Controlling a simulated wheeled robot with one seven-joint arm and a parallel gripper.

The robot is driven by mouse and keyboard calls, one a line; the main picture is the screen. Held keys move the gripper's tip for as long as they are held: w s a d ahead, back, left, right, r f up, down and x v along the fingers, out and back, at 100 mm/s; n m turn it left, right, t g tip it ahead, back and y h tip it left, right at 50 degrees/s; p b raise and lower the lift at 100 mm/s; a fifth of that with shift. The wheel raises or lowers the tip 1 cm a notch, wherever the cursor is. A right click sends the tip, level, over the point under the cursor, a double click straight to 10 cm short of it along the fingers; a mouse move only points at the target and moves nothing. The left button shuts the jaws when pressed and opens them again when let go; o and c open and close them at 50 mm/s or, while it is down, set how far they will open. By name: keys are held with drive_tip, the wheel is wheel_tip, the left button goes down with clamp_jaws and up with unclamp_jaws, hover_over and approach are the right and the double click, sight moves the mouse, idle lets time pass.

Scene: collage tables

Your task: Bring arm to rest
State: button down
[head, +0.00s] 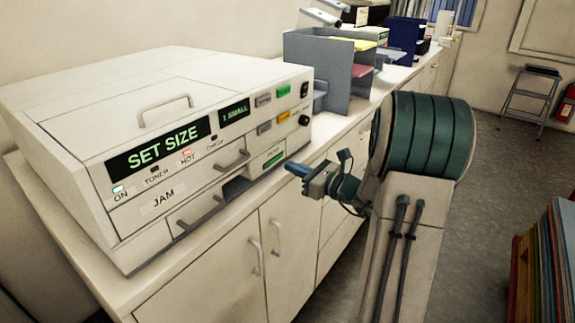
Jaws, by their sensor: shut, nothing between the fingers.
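My arm stands at the right of centre in the head view, its green-banded part raised in front of the counter. My gripper (299,170) points left, towards the lower right front of a cream copier-like machine (75,110). The gripper's fingers are together and hold nothing. In the picture the fingertips lie just right of the machine's front; I cannot tell the exact gap in depth.
The machine sits on a long white counter (340,128) with cupboard doors below. A grey paper sorter (310,62) stands behind it. A step stool (527,92) and a red extinguisher (566,104) are at the far right. Colourful boards (545,265) stand at lower right. Grey floor is open between.

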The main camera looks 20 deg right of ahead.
drive_tip(key=b+v, duration=0.1)
drive_tip(key=v, duration=0.7)
drive_tip(key=shift+s, duration=0.3)
drive_tip(key=s+a+f+n+g, duration=0.2)
drive_tip(key=s+a+n+g, duration=0.4)
drive_tip(key=a+n, duration=0.3)
drive_tip(key=s+a+f+n+g, duration=0.1)
drive_tip(key=s+a+n+g, duration=0.45)
drive_tip(key=a, duration=0.45)
drive_tip(key=s+d+n+h+p, duration=0.1)
drive_tip(key=s+n+h, duration=0.6)
drive_tip(key=n, duration=0.8)
drive_tip(key=d+g+h, duration=0.1)
drive_tip(key=h, duration=0.1)
drive_tip(key=shift+s+h, duration=0.25)
drive_tip(key=shift+h, duration=0.05)
